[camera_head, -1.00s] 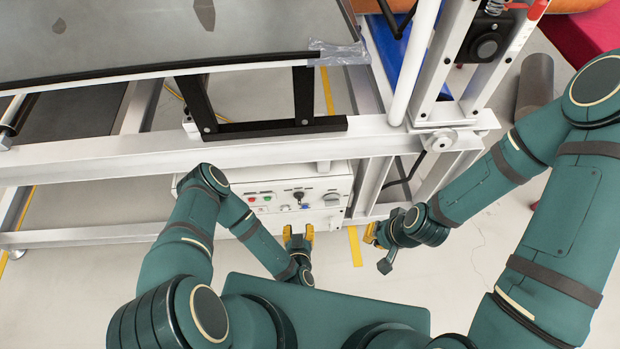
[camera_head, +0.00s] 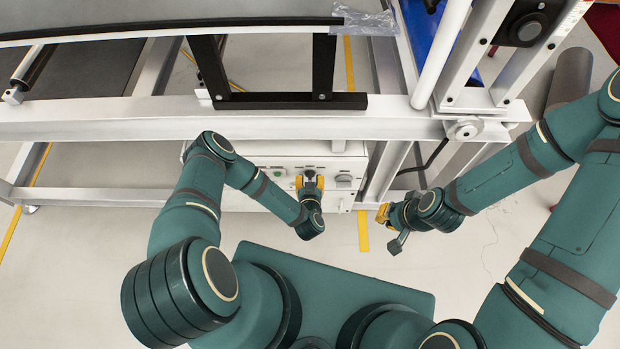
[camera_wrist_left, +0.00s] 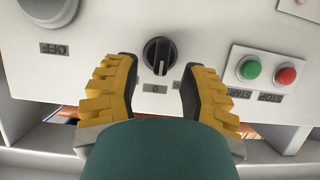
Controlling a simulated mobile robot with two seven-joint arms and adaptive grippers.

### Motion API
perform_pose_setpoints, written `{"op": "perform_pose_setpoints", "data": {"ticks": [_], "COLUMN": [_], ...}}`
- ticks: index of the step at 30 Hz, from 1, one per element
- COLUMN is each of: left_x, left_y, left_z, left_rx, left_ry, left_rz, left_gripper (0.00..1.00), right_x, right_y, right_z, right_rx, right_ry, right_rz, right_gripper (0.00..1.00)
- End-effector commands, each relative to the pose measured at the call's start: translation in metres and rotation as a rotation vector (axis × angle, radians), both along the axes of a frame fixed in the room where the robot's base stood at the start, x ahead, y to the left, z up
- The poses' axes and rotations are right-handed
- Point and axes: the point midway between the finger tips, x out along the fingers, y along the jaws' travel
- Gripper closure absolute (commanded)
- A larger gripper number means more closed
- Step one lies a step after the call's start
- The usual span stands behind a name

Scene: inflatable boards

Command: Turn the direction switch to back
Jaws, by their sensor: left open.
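The direction switch, a black rotary knob (camera_wrist_left: 159,55) with a pale pointer line, is on the white control panel in the left wrist view. My left gripper (camera_wrist_left: 160,85) is open, with one yellow finger on each side of the knob and gaps to both; whether the tips touch the panel I cannot tell. Small labels below the knob are partly hidden by the fingers. My right gripper (camera_head: 383,214) is off to the right of the panel, away from it; its finger gap is unclear.
A green button (camera_wrist_left: 249,68) and a red button (camera_wrist_left: 286,75) are right of the knob in the left wrist view. A large grey knob (camera_wrist_left: 48,10) marked OFF is at left. The metal frame (camera_head: 200,117) runs above the control box (camera_head: 232,199). Open floor lies in front.

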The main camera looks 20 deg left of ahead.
Motion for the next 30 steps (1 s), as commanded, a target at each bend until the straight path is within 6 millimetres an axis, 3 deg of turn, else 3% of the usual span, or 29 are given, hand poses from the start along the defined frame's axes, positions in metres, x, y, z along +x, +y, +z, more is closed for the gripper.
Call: {"op": "perform_pose_setpoints", "data": {"ticks": [6,16,19,20,30], "left_x": [0.015,0.017,0.017,0.017,0.017], "left_y": [0.004,0.005,0.005,0.005,0.005], "left_z": [-0.007,-0.007,-0.007,-0.007,-0.007], "left_rx": [-0.001,-0.002,-0.002,-0.002,-0.013], "left_ry": [0.0,0.001,0.001,0.001,-0.004], "left_rz": [0.0,-0.001,-0.001,-0.001,-0.001], "left_gripper": [0.58,0.58,0.93,1.0,1.0], "right_x": [0.001,0.001,0.001,0.001,0.001], "right_y": [0.0,0.0,0.0,0.0,0.0], "right_z": [-0.006,-0.006,-0.006,-0.006,-0.005], "right_rx": [0.0,0.0,0.0,0.0,0.0], "right_ry": [-0.003,-0.003,-0.003,-0.003,-0.003], "right_rz": [-0.001,-0.001,-0.001,-0.001,-0.001], "right_gripper": [1.0,1.0,1.0,1.0,1.0]}}
